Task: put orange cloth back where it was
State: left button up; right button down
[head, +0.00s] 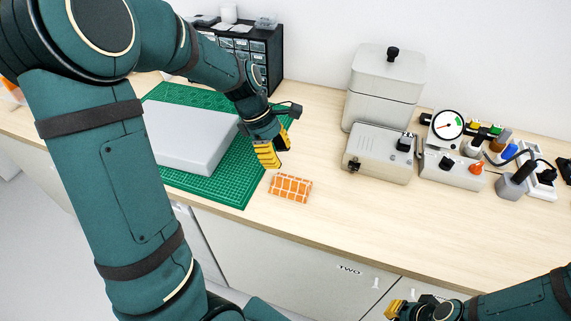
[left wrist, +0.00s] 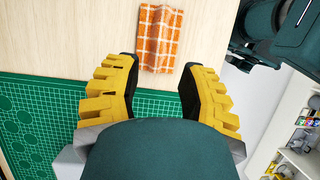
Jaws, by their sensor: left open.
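The orange cloth (head: 290,188), checked with pale lines, lies flat on the wooden bench near its front edge, just right of the green mat. In the left wrist view the cloth (left wrist: 158,40) lies beyond and between the fingertips. My left gripper (head: 268,158) is open and empty, above the mat's right edge, close to the cloth and not touching it. Its yellow fingers (left wrist: 158,85) show apart in the left wrist view. My right gripper (head: 398,308) is at the bottom of the head view, away from the cloth; its fingers are too small and partly cut off to judge.
A grey slab (head: 185,135) lies on the green cutting mat (head: 233,190). A drawer cabinet (head: 262,50) stands behind. A grey lidded bin (head: 385,90), a grey box (head: 378,152) and a gauge unit (head: 452,165) stand to the right. Bench right of the cloth is clear.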

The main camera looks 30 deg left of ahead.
pick_arm(q)
jog(key=shift+v, duration=1.5)
